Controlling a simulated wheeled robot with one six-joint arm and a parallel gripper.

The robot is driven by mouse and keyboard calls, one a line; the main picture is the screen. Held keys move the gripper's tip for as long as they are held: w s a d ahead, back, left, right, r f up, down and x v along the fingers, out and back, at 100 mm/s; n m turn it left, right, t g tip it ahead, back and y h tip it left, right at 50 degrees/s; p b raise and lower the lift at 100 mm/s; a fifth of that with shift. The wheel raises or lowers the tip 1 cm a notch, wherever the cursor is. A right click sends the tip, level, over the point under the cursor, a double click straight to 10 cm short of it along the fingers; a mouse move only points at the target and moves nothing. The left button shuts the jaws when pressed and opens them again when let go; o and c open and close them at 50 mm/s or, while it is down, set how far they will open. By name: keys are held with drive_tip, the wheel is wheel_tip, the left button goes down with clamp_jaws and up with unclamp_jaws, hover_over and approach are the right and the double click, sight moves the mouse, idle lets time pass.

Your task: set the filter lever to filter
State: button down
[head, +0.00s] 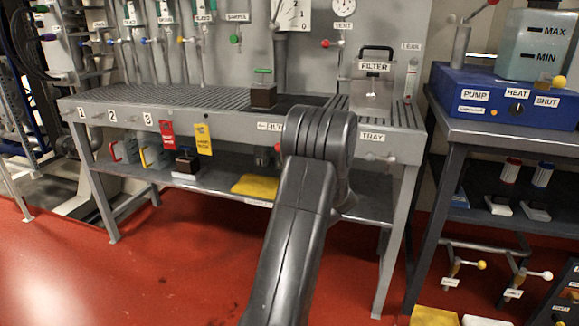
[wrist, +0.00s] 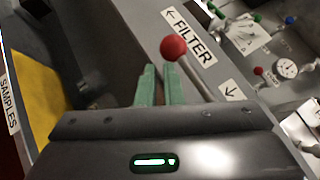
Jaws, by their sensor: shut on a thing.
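The filter lever has a red ball knob (wrist: 173,47) on a grey rod (wrist: 195,78), beside a white FILTER label (wrist: 189,36) with an arrow. The rod slants from lower right up to the knob at upper left. My gripper (wrist: 160,72) has green fingers close together, shut on the lever, with the knob at their tips. Exactly where they grip is hard to see. In the head view the red knob (head: 277,148) shows just left of my arm, below the partly hidden front-edge label (head: 269,126).
A second arrow label (wrist: 231,93) lies right of the rod, its word hidden. A yellow cloth (head: 255,186) lies on the lower shelf. Red and yellow tags (head: 203,139) hang from the bench front. A blue pump unit (head: 500,98) stands right. The red floor is open left.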

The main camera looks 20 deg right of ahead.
drive_tip(key=shift+w+a+r, duration=0.1)
drive_tip(key=shift+w+a, duration=0.05)
drive_tip(key=shift+a, duration=0.1)
idle(0.3)
drive_tip(key=s+d+f+b, duration=0.1)
drive_tip(key=s+d+f, duration=0.1)
drive_tip(key=s+f, duration=0.6)
wheel_tip(320, 180, down, 2)
drive_tip(key=shift+s+d, duration=0.35)
drive_tip(key=w+a+r+p, duration=0.1)
drive_tip(key=w+a+r, duration=0.1)
drive_tip(key=w+r, duration=0.6)
drive_tip(key=shift+w+a+r, duration=0.3)
drive_tip(key=shift+w+r, duration=0.1)
drive_tip(key=shift+r, duration=0.55)
